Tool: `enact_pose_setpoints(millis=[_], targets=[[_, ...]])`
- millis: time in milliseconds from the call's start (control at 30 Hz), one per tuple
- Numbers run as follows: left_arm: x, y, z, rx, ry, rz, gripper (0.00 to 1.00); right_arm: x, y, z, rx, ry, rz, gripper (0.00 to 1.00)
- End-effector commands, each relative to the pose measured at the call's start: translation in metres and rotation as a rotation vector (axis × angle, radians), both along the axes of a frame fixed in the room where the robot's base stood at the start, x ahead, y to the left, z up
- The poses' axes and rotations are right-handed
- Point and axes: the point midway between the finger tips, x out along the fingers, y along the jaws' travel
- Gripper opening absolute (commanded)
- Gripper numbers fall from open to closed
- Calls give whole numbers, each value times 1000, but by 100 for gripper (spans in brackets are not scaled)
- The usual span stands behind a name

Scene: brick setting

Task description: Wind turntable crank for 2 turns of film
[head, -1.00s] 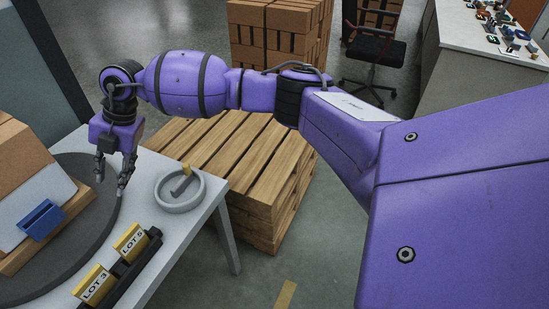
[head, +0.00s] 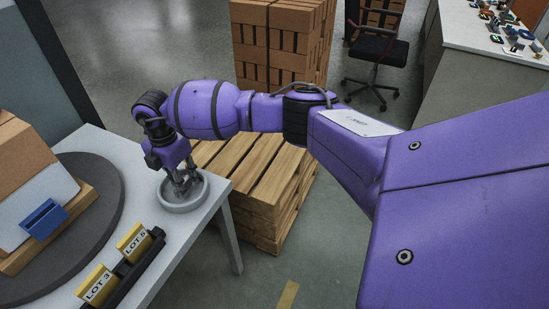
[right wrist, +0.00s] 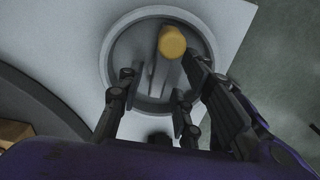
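The crank is a grey round housing (head: 198,203) at the table's corner. In the right wrist view the housing (right wrist: 112,55) holds a grey crank bar (right wrist: 160,75) with a yellow knob (right wrist: 172,42) at its upper end. My right gripper (head: 185,190) is over the housing, its fingers pointing down and hiding the knob in the head view. In the wrist view the right gripper (right wrist: 160,80) has its fingers spread, one close beside the knob; contact cannot be told. The dark grey turntable (head: 108,195) is left of the crank. My left gripper is not in view.
The turntable bears a wooden pallet (head: 75,215) with a wrapped brown load (head: 22,155) and a blue block (head: 43,220). Yellow LOT 5 (head: 134,243) and LOT 3 (head: 97,286) cards stand in a black holder (head: 140,268). A wooden pallet stack (head: 270,185) stands beside the table.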

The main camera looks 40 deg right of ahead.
Motion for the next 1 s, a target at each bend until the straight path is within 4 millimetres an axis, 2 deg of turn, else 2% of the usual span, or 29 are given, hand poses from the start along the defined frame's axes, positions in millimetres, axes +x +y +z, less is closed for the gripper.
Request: enact_pose_setpoints(millis=[267,500,533,1000], targets=[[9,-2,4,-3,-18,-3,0,-1,0,-3,0,2,1,33],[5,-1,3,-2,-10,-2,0,0,0,-2,1,1,1,1],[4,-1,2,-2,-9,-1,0,0,0,-2,1,1,1,0],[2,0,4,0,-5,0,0,0,1,0,1,-1,81,0]])
